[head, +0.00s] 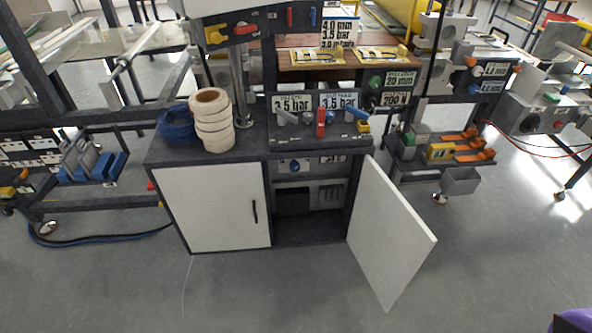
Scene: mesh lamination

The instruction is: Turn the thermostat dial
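No control in view is clearly marked as the thermostat dial, so I cannot tell which one it is. A small round blue knob (295,166) is on a grey panel inside the open cabinet, below the worktop. A green knob (375,82) and a black knob (373,102) are beside the number displays at the right of the bench. A round dark dial (530,122) is on a grey box at the far right. Neither of my grippers is in view. A purple and black part at the bottom right corner is too cropped to identify.
The cabinet's right door (392,235) stands open toward me; its left door (216,208) is shut. Tape rolls (212,120) and a blue coil (178,124) sit on top. Hoses (100,240) lie on the floor at left. The floor in front is clear.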

